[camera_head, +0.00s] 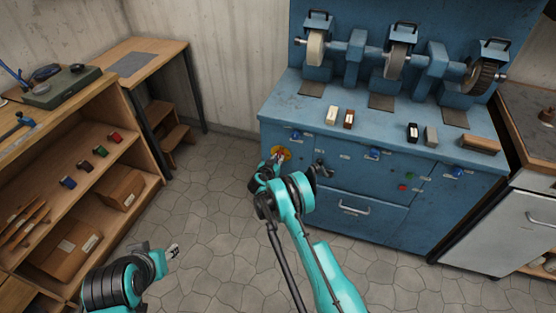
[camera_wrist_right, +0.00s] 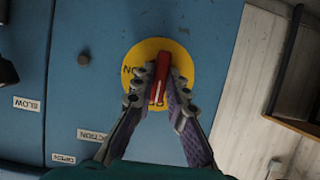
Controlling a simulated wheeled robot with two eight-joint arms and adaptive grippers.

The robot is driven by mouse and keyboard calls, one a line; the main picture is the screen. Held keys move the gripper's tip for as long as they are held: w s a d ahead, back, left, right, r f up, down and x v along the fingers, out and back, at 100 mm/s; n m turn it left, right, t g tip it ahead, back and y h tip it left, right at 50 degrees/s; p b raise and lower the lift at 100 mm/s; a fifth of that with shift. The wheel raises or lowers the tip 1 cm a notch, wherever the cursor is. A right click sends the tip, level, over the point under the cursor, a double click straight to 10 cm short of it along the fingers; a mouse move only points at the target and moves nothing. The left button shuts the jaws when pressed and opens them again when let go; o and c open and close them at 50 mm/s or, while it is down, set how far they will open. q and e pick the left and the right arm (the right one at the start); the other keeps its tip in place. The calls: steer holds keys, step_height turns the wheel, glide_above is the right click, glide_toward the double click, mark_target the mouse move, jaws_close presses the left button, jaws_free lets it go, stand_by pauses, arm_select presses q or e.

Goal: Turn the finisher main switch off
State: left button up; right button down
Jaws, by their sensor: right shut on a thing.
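The finisher (camera_head: 340,200) is the blue machine with grinding wheels at the back right. Its main switch shows in the right wrist view as a yellow disc (camera_wrist_right: 182,49) with a red handle (camera_wrist_right: 159,72). The handle lies tilted slightly from upright in that view. My right gripper (camera_wrist_right: 160,80) is shut on the red handle, one finger on each side. In the head view the yellow disc (camera_head: 282,152) shows on the front left of the machine, with my right gripper (camera_head: 276,160) in front of it. My left gripper (camera_head: 174,251) is low over the floor, away from the machine.
A black crank (camera_head: 322,168) and blue knobs (camera_head: 375,153) are on the machine front. A wooden shelf (camera_head: 150,180) stands left; the stone floor (camera_head: 215,200) between is clear.

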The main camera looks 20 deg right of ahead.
stand_by(0.4)
steer(key=c, duration=1.5)
jaws_free()
steer(key=shift+c, duration=0.2)
steer(key=v, duration=1.2)
